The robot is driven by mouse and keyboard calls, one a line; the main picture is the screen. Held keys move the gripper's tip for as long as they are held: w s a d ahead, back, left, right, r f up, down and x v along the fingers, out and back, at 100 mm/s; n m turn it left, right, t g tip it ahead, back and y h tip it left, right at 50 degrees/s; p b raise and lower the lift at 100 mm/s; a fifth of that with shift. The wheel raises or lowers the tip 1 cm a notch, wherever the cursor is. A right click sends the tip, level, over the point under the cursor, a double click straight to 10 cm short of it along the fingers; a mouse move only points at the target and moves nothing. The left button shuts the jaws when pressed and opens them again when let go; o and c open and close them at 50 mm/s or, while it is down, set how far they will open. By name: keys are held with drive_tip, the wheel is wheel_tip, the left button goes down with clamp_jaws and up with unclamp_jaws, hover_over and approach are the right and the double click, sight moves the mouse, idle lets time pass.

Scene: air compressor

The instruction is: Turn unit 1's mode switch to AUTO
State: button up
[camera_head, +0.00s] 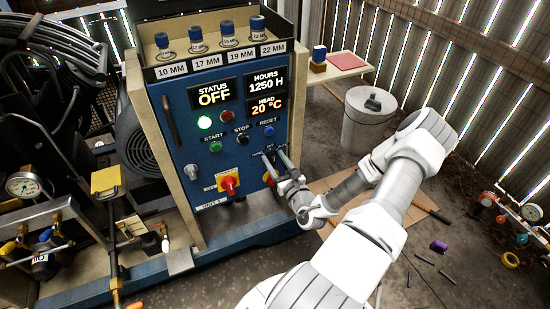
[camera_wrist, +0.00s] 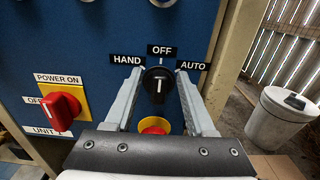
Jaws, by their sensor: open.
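Unit 1's mode switch (camera_wrist: 157,86) is a black knob on the blue panel (camera_wrist: 75,70). Its white pointer line stands upright toward the OFF label (camera_wrist: 162,50). The HAND label (camera_wrist: 127,60) is at its upper left and the AUTO label (camera_wrist: 192,66) at its upper right. My gripper (camera_wrist: 161,76) is open, with one finger on each side of the knob; whether they touch it I cannot tell. In the head view my gripper (camera_head: 268,154) is at the panel's lower right and largely hides the switch.
A red and yellow button (camera_wrist: 154,125) is just below the knob, between my fingers. A red power switch (camera_wrist: 62,108) on a yellow plate is at left. A barrel (camera_head: 368,120) stands at right.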

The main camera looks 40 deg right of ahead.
clamp_jaws()
idle(0.3)
drive_tip(key=shift+r+m+p, duration=0.15)
drive_tip(key=shift+m+p, duration=0.15)
drive_tip(key=shift+p, duration=0.2)
drive_tip(key=shift+d+m+p, duration=0.2)
drive_tip(key=shift+m+p, duration=0.8)
drive_tip(key=shift+p, duration=0.15)
drive_tip(key=shift+s+d+m+p, duration=0.1)
drive_tip(key=shift+m+p, duration=0.65)
drive_tip(key=shift+m, duration=0.15)
drive_tip(key=m+p, duration=0.2)
drive_tip(key=m, duration=0.3)
drive_tip(key=shift+d+f+p, duration=0.35)
drive_tip(key=shift+f+p, duration=0.05)
drive_tip(key=shift+m, duration=0.4)
unclamp_jaws()
